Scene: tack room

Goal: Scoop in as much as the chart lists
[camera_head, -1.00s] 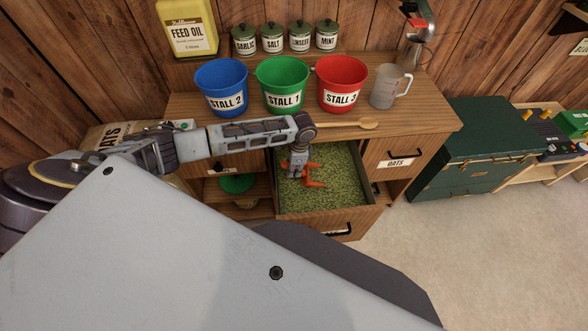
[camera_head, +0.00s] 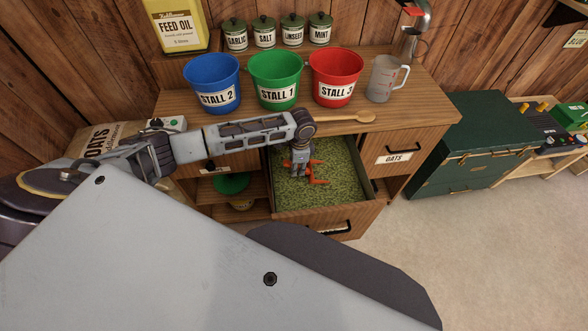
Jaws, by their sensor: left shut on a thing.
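My left gripper (camera_head: 312,174), grey with orange fingers, reaches down into the open drawer (camera_head: 350,217) of green pelleted feed (camera_head: 337,160). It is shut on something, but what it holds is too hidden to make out. On the counter above stand a blue bucket marked STALL 2 (camera_head: 212,76), a green bucket marked STALL 1 (camera_head: 275,72) and a red bucket marked STALL 3 (camera_head: 336,68). A wooden spoon (camera_head: 352,117) lies at the counter's front. My right gripper is out of view.
A shut drawer marked OATS (camera_head: 397,158) is to the right. Tins of garlic, salt, linseed and mint stand behind, beside a FEED OIL can (camera_head: 178,27). A green trunk (camera_head: 470,150) stands right, with clear floor before it. A sign (camera_head: 576,38) at upper right is cut off.

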